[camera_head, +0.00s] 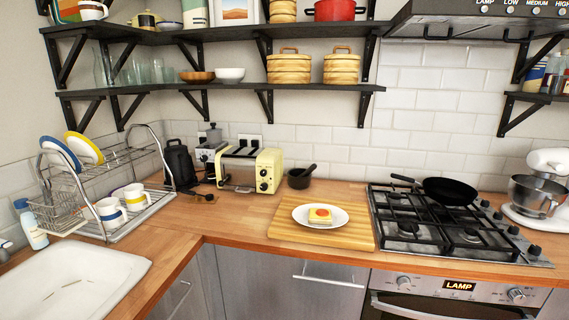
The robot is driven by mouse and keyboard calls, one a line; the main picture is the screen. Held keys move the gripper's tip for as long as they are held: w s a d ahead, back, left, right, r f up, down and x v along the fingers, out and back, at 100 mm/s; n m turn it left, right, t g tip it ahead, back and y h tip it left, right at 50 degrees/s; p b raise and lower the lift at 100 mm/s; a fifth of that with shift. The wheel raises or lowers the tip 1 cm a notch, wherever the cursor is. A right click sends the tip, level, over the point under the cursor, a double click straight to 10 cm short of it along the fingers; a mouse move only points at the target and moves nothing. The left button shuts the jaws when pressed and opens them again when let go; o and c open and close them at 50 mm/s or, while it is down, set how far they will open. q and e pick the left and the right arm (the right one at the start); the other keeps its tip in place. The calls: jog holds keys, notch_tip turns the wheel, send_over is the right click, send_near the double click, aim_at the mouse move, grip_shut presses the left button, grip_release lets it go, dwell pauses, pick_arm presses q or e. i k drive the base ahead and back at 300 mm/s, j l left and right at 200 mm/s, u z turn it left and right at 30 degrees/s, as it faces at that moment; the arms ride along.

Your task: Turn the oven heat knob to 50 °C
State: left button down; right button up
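The oven (440,300) is at the lower right, below the gas hob, and only its upper part shows. Its steel control panel has a left knob (403,282), a lit display (459,286) reading LAMP, and a right knob (516,294). The marks around both knobs are too small to read, so I cannot tell which is the heat knob or its setting. The oven handle (440,312) runs below the panel at the picture's bottom edge. Neither of my grippers is in view.
A gas hob (455,235) with a black pan (450,191) is above the oven. A cutting board (360,240) with a plate lies left of it, and a stand mixer (540,190) stands right. A drawer handle (328,282) juts out left of the oven. The range hood (480,22) hangs above.

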aim_at(517, 295)
jog(key=z, duration=1.75)
